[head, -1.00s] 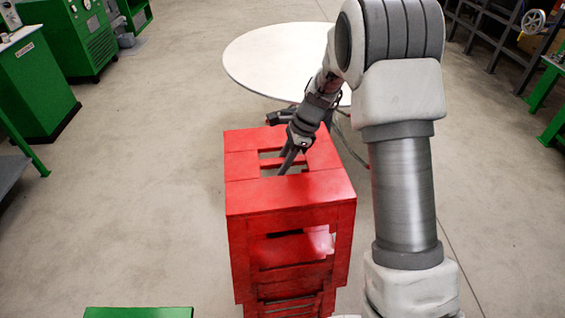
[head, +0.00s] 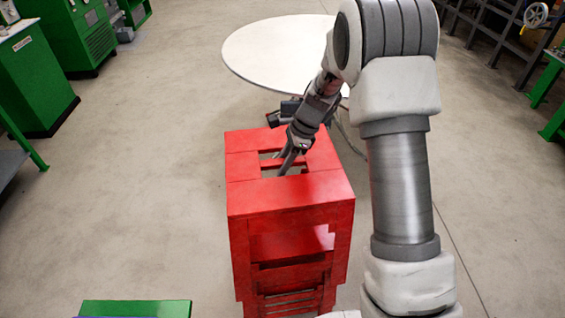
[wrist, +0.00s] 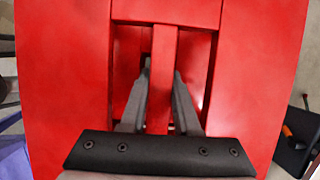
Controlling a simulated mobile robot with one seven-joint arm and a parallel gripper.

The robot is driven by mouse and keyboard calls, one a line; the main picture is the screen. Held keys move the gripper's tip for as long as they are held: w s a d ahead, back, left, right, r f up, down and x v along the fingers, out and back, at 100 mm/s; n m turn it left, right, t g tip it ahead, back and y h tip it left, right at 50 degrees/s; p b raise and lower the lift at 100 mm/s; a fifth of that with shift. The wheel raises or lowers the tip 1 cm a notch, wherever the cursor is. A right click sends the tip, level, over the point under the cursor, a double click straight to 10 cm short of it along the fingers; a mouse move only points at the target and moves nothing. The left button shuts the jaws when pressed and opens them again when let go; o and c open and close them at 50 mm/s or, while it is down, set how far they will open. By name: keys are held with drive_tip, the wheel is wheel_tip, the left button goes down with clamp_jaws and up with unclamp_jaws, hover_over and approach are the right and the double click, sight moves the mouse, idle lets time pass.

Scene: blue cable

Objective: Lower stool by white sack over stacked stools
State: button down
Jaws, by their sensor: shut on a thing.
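A red square-topped stool (head: 290,192) is at the top of a red stack in the head view. My gripper (head: 289,168) reaches down into the opening of its seat and is shut on the narrow middle bar. In the wrist view the fingers (wrist: 162,70) stand on either side of that bar, and the red seat (wrist: 60,85) fills most of the picture. The red stools below (head: 292,274) show under the held seat, their legs and slats overlapping. I cannot tell whether the held stool touches them. I cannot make out a white sack.
A round white table (head: 270,55) stands behind the stack. Green machines (head: 38,75) line the left, and dark racks (head: 495,35) stand at the right. A green surface (head: 135,308) is near the lower left. Bare floor lies either side of the stack.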

sight(307, 158)
wheel_tip(307, 158, down, 10)
drive_tip(key=b, duration=0.5)
idle(0.8)
drive_tip(key=shift+b, duration=0.35)
drive_tip(key=shift+w+f+b, duration=0.1)
drive_tip(key=shift+f+b, duration=1.05)
drive_tip(key=shift+f, duration=0.95)
drive_tip(key=c, duration=0.7)
unclamp_jaws()
drive_tip(key=shift+o, duration=0.7)
drive_tip(key=shift+f, duration=0.1)
drive_tip(key=p+v, duration=0.3)
drive_tip(key=v, duration=1.4)
drive_tip(key=shift+d+r+p, duration=0.15)
drive_tip(key=shift+r+p, duration=0.1)
drive_tip(key=shift+p, duration=0.15)
